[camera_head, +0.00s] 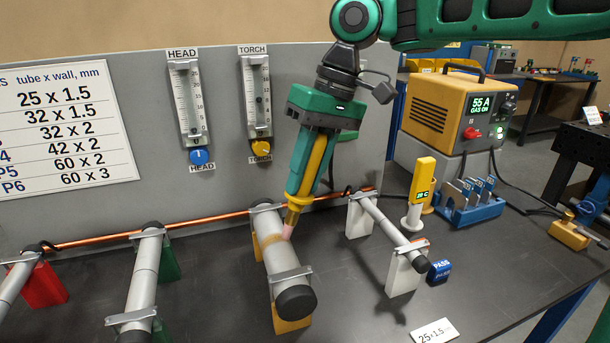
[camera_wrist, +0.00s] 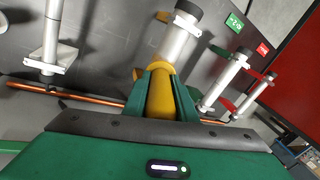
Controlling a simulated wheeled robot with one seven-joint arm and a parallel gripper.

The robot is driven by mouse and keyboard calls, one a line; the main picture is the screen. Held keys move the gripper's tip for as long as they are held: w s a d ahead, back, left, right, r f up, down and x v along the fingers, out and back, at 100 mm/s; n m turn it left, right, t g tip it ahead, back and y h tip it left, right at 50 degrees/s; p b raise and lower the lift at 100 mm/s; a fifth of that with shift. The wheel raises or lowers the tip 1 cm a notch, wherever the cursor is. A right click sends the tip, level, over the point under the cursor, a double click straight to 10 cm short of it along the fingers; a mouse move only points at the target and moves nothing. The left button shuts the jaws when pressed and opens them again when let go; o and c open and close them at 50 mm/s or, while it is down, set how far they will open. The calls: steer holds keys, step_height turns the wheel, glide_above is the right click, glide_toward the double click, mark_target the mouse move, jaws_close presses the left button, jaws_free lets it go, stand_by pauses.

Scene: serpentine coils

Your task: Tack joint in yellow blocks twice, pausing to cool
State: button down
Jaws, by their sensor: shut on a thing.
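My gripper (camera_head: 309,178) is shut on a yellow torch (camera_head: 312,165), which points down with its pale nozzle at the tube joint. The torch also shows between the green fingers in the wrist view (camera_wrist: 160,97). The thick grey tube (camera_head: 278,265) lies on yellow blocks (camera_head: 291,322), with a clamp over it and a dark cap on its near end. A tan band, the joint (camera_head: 270,240), circles the tube beside the nozzle. Whether the nozzle touches it I cannot tell. A yellow handheld gauge (camera_head: 421,180) on a white stand reads about 28 C.
Tubes on green blocks (camera_head: 168,258), red blocks (camera_head: 42,285) and white blocks (camera_head: 403,272) flank the work. A copper pipe (camera_head: 110,237) runs behind them. The yellow power box (camera_head: 450,105) shows 55 A, GAS ON.

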steer(key=shift+s+a+f, duration=0.1)
steer(key=shift+f, duration=0.05)
steer(key=w+d+r, duration=0.1)
steer(key=d+r, duration=0.3)
steer(key=r, duration=0.1)
steer(key=shift+w+r, duration=0.2)
steer(key=shift+r, duration=0.2)
stand_by(0.8)
